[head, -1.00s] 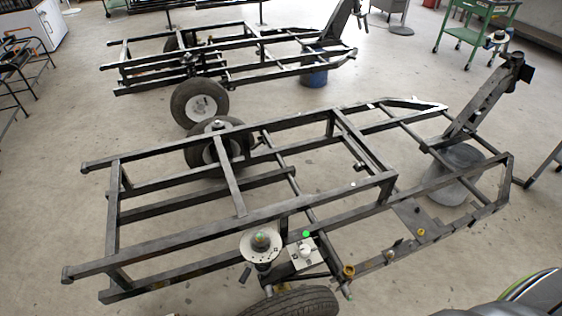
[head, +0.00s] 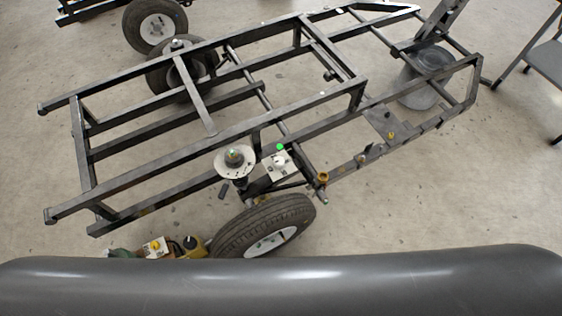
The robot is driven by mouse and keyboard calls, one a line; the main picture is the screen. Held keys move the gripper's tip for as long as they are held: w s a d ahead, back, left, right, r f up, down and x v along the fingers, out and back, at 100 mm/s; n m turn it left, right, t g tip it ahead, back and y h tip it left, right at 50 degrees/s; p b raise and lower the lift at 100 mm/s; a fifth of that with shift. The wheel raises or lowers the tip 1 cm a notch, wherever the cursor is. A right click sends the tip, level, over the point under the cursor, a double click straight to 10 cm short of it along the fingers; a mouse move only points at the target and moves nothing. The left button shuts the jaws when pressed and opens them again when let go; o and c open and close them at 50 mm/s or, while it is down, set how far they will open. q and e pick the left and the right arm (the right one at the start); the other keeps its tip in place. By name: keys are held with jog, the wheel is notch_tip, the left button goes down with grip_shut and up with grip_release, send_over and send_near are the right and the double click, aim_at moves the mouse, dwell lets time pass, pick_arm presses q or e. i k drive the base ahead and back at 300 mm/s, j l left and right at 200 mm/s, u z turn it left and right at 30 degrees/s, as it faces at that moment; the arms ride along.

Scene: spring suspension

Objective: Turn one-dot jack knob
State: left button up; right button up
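A white box with a pale round knob (head: 279,161) is mounted by the near side of the metal trailer frame (head: 150,180). A single bright green dot (head: 280,147) shows just above that knob. A second white box with a yellow knob (head: 156,245) sits low beside the near tyre, next to a yellowish can-like part (head: 190,244). I cannot tell from dots on the boxes which is the jack knob. Neither of my grippers is in view.
The near tyre (head: 262,226) lies below the frame. A second wheel (head: 155,26) is at the far left. A grey chair (head: 543,75) stands at the right. Open floor surrounds the frame.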

aim_at(190, 244)
jog(key=k+j+z, duration=0.1)
jog(key=j, duration=0.4)
jog(key=k+j+z, duration=0.15)
jog(key=k+j, duration=0.2)
jog(key=j, duration=0.15)
jog(key=k+j+z, duration=0.1)
jog(key=k+j, duration=0.15)
jog(key=j, duration=0.2)
jog(key=k+j+z, duration=0.15)
jog(key=j, duration=0.3)
jog(key=k+j+z, duration=0.1)
jog(key=k+j, duration=0.3)
